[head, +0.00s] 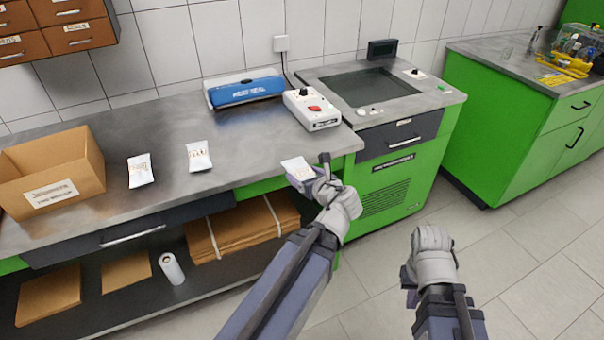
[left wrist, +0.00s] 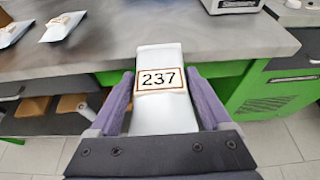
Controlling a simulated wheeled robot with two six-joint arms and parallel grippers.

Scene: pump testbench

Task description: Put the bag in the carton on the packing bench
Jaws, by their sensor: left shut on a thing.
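My left gripper (head: 306,176) is shut on a white bag (head: 295,165), held just off the bench's front edge near its right end. In the left wrist view the bag (left wrist: 160,95) stands between the two purple fingers (left wrist: 162,100) and its label reads 237. The open brown carton (head: 80,178) sits at the left end of the packing bench (head: 120,220), with a label on its front. The carton's floor is hidden. My right gripper (head: 407,278) hangs over the floor at lower right, and its fingers are mostly hidden.
Two other white bags, one (head: 140,171) beside the carton and one (head: 199,156) further right, lie on the bench. A blue sealer (head: 245,90) and a white device (head: 312,110) stand behind. Flat cardboard (head: 240,228) and a white roll (head: 172,268) lie on the shelf below.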

